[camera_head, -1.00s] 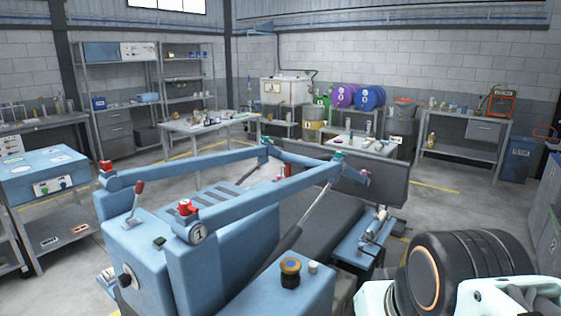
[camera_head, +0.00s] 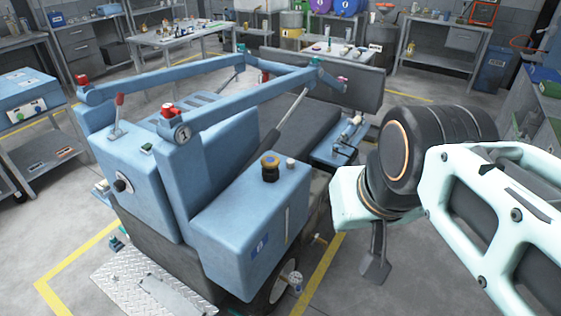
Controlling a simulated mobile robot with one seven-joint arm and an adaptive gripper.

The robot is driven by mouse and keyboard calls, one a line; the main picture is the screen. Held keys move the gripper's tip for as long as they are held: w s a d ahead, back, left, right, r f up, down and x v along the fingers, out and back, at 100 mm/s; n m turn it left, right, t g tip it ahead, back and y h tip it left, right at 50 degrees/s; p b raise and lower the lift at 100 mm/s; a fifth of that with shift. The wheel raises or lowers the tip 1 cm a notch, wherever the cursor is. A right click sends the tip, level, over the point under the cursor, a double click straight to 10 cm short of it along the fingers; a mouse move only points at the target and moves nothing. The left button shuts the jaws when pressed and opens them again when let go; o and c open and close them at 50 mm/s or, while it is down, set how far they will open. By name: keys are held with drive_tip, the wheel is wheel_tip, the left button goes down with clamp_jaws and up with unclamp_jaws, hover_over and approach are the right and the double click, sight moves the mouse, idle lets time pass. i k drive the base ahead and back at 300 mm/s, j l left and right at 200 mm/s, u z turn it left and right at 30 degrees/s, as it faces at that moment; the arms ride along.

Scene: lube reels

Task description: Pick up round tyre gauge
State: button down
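I cannot make out a round tyre gauge for certain in this view. Several small items lie on the far worktable (camera_head: 185,40) and on the small bench (camera_head: 335,57) at the back, too small to tell apart. My arm comes in from the right edge, with a pale link and a large dark joint.
A large blue wheel-lift machine (camera_head: 225,190) with raised arms fills the middle. A metal tread plate (camera_head: 150,285) lies at its near side. Shelving and benches line the back. Marked floor is open at lower left and right of the machine.

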sight(296, 278)
drive_tip(key=k, duration=1.15)
